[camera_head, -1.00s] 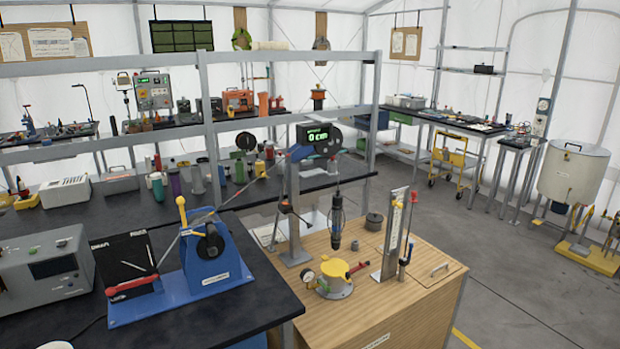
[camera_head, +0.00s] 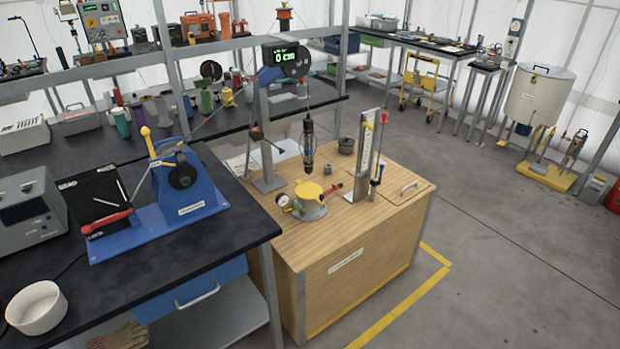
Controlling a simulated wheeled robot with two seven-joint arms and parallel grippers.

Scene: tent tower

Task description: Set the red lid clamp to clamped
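The red lid clamp (camera_head: 333,189) is a small red lever on the right side of a round pot with a yellow lid (camera_head: 308,189). The pot stands on a wooden cabinet (camera_head: 370,226) and has a pressure gauge (camera_head: 284,201) on its left. The lever slants up to the right from the pot; I cannot tell from here whether it is clamped. A dark caged instrument (camera_head: 308,147) hangs on a line just above the lid. Neither of my grippers is in view.
A blue winch (camera_head: 185,180) with a yellow-tipped handle stands on the black bench left of the cabinet. A scale post (camera_head: 369,150) with a red-topped rod stands right of the pot. A white bowl (camera_head: 37,307) sits at the bench's front left. The floor (camera_head: 500,260) on the right is clear.

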